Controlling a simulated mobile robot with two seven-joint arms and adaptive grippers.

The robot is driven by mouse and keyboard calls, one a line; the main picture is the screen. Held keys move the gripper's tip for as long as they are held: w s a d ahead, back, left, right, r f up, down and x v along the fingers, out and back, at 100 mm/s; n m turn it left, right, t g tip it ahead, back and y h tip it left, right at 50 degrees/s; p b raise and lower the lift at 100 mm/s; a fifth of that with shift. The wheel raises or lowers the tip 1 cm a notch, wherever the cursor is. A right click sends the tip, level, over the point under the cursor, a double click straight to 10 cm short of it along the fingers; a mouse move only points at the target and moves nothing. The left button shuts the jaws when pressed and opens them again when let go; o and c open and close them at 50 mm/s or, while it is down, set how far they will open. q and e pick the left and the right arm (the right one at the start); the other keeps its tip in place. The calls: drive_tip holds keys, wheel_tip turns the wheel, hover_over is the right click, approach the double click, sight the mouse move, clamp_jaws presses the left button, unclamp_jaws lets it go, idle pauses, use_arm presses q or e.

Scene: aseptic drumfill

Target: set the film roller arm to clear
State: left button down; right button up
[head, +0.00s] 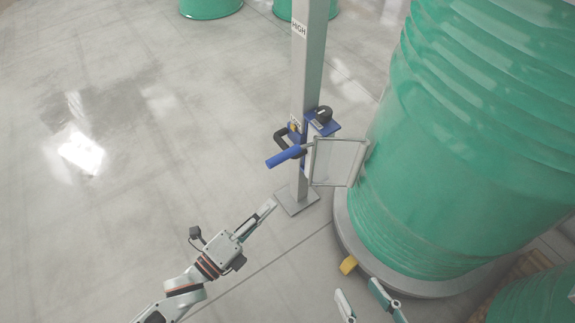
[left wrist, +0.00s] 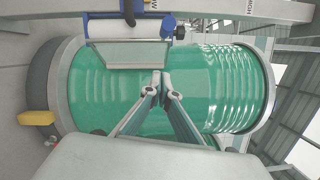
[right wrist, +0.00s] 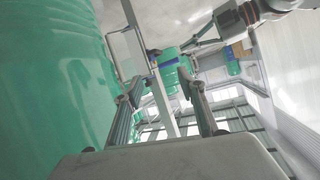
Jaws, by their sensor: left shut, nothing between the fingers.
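The film roller arm shows in the head view as a thin metal frame with a pale panel (head: 338,162), mounted on a blue carriage on a grey post (head: 307,75). The frame reaches toward the big green drum (head: 455,140), its far edge at or very near the drum wall; contact is unclear. A blue handle (head: 283,157) sticks out left of the post. The left wrist view shows the frame (left wrist: 125,53) across the drum. My left gripper (head: 272,205) is shut and empty, below and left of the handle. My right gripper (head: 358,289) is open and empty, low by the drum base.
The drum stands on a round grey turntable (head: 410,287) with a yellow block (head: 348,265) at its edge. The post has a square foot plate (head: 297,198) and a HIGH label. More green drums (head: 210,7) stand behind and lower right. The floor at left is clear.

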use_arm(q)
drive_tip(key=w+d+r+b, duration=0.1)
drive_tip(key=w+d, duration=0.3)
drive_tip(key=w, duration=0.6)
drive_tip(key=shift+w+r+b, duration=0.15)
drive_tip(key=shift+w+b, duration=0.25)
drive_tip(key=shift+b, duration=0.45)
use_arm(e)
drive_tip(key=a+m, duration=0.2)
drive_tip(key=s+a+f+m, duration=0.1)
drive_tip(key=shift+s+a+y, duration=0.1)
drive_tip(key=shift+a+y, duration=0.05)
drive_tip(key=shift+y, duration=0.15)
drive_tip(key=shift+r, duration=0.1)
